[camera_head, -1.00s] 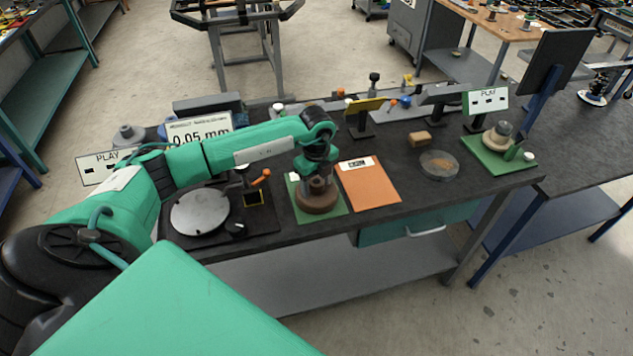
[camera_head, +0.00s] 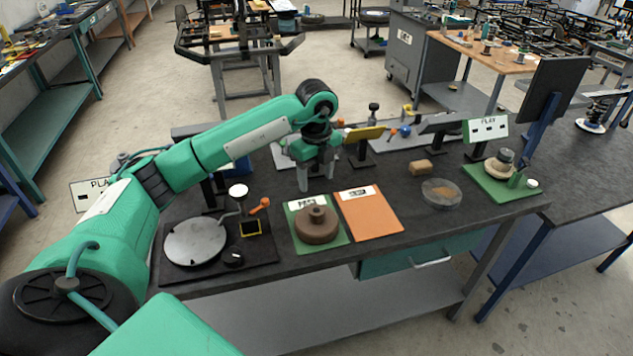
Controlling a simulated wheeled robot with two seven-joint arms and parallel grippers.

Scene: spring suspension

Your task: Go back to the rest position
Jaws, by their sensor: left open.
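My left arm reaches in from the left over the dark workbench (camera_head: 285,255). My left gripper (camera_head: 316,186) is open and empty, pointing down. It is above and behind a brown round part with a raised hub (camera_head: 317,226), apart from it. The brown part rests on a green mat (camera_head: 338,236) with a white label. An orange mat (camera_head: 370,222) with a label lies to its right. My right gripper is not in view.
A round metal plate (camera_head: 195,241) with a dial gauge stand is on the left. Signs and small stands line the back.

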